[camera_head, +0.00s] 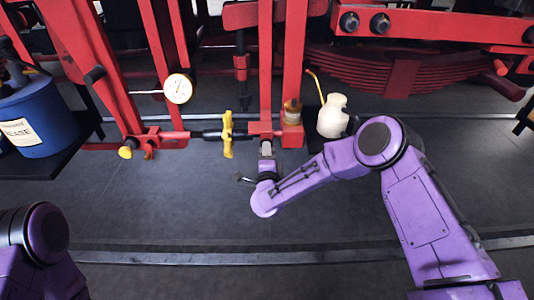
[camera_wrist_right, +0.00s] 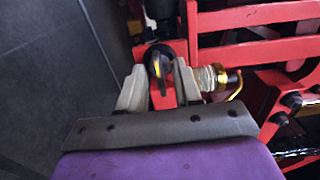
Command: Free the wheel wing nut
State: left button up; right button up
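In the right wrist view a wing nut (camera_wrist_right: 158,65), dark with a yellow edge, stands on a red bracket (camera_wrist_right: 166,98). My right gripper (camera_wrist_right: 158,82) is open, with one pale finger on each side of the nut; gaps show between fingers and nut. In the head view the right gripper (camera_head: 267,151) points away from me, close to the red block at the foot of the red uprights. It hides the nut there. My left gripper is out of the picture; only part of my left arm shows at the lower left.
A yellow cross-handled piece (camera_head: 228,134) sits on the rod left of the gripper. A glass jar (camera_head: 292,112) and a cream oil can (camera_head: 332,117) stand close on its right. A round gauge (camera_head: 178,88) and blue drum (camera_head: 38,118) are left. The floor in front is clear.

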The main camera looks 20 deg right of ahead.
grip_shut()
jog(key=n, duration=0.3)
jog(key=shift+n+b, duration=0.35)
jog(key=shift+n, duration=0.05)
jog(key=shift+o, duration=0.6)
grip_release()
jog(key=b+v, duration=0.2)
jog(key=v, duration=0.8)
jog(key=shift+s, duration=0.3)
